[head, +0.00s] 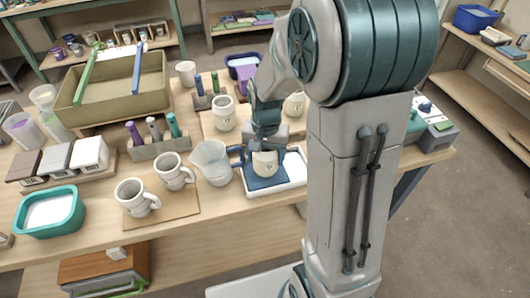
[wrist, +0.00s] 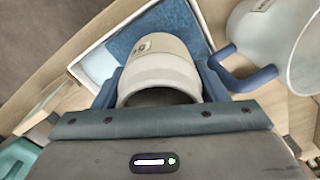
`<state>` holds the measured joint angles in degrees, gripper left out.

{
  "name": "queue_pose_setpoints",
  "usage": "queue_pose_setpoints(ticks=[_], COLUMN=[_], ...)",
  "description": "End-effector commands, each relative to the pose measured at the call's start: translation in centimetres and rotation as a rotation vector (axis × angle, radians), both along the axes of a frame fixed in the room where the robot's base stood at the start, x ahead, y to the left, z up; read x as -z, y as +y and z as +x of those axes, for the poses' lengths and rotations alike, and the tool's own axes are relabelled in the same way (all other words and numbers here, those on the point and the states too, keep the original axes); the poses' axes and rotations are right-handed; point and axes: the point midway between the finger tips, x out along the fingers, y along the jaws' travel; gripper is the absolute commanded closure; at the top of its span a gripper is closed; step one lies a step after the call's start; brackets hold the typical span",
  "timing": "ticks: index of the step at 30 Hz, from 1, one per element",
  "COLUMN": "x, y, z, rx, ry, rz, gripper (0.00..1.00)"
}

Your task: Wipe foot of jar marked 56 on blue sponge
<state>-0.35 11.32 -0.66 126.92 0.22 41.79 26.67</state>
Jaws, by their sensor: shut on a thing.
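My gripper (head: 265,147) is shut on a cream jar (head: 264,165), with one finger on each side of it. The jar's label is too small to read in both views. The blue sponge (head: 265,184) lies in a white tray (head: 297,171), directly below the jar. In the wrist view the jar (wrist: 160,72) is between my fingers (wrist: 160,88), its open mouth towards me, and the sponge (wrist: 180,25) shows behind it. I cannot tell whether the jar's foot touches the sponge.
A clear pitcher (head: 212,162) with a blue handle stands close left of the tray. Two grey mugs (head: 136,197) stand on a board further left. Other cream jars (head: 225,114) stand on a board behind my gripper. A large basin (head: 115,95) is at the back left.

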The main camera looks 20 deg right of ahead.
Motion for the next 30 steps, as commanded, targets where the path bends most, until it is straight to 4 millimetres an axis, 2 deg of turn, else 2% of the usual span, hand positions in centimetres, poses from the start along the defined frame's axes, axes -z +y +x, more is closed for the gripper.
queue_pose_setpoints(ticks=[30], x=[0.66], y=[-0.04], z=[0.05], rx=[0.001], ry=[-0.001], rz=[0.0], gripper=[0.66])
